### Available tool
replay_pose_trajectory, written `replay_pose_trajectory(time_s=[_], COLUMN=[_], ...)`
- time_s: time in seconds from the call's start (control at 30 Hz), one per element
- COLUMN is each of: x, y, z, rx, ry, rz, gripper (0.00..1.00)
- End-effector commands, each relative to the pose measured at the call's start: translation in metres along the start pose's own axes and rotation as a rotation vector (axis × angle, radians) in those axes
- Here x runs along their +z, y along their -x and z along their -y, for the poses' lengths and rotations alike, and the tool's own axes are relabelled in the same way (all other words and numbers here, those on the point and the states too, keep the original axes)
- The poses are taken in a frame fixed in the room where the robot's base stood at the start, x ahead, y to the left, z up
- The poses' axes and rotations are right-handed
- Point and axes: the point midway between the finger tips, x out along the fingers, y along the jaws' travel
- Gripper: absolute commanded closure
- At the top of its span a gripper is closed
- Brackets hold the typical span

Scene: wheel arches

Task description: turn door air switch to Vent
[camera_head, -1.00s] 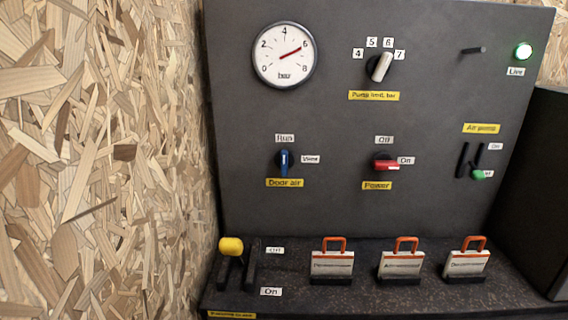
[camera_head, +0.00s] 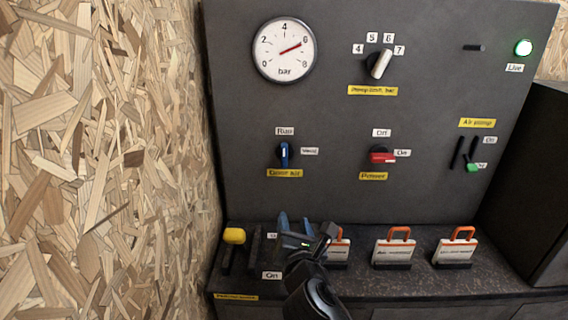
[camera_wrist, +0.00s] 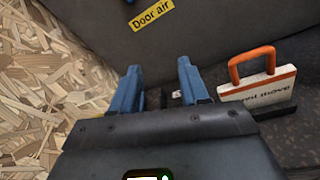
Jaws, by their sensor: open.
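The door air switch (camera_head: 284,154) is a blue rotary handle on the dark upright panel, below the gauge. Its handle stands vertical, in line with the Run label (camera_head: 285,131) above; the Vent label (camera_head: 309,151) is to its right. The yellow Door air label (camera_head: 285,173) is below it and shows in the wrist view (camera_wrist: 152,15). My gripper (camera_head: 295,222) is below the switch, over the ledge, apart from the panel. Its blue fingers, also in the wrist view (camera_wrist: 160,85), are spread with nothing between them.
A yellow-knobbed lever (camera_head: 234,236) stands left of my gripper. White tags with orange handles (camera_head: 395,246) stand to its right, one partly hidden by my arm. The red power switch (camera_head: 382,156) is right of the door air switch. A chipboard wall (camera_head: 110,160) bounds the left.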

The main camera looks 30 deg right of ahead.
Motion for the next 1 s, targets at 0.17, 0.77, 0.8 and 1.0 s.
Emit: replay_pose_trajectory(time_s=[0.17,0.77,0.8,1.0], x=[0.054,0.087,0.088,0.089], y=[-0.042,-0.109,-0.115,-0.132], z=[-0.037,-0.046,-0.046,-0.044], rx=[-0.067,-0.118,-0.117,-0.116], ry=[0.241,0.371,0.370,0.370], rz=[0.088,0.125,0.125,0.124], gripper=[0.55,0.55,0.55,0.55])
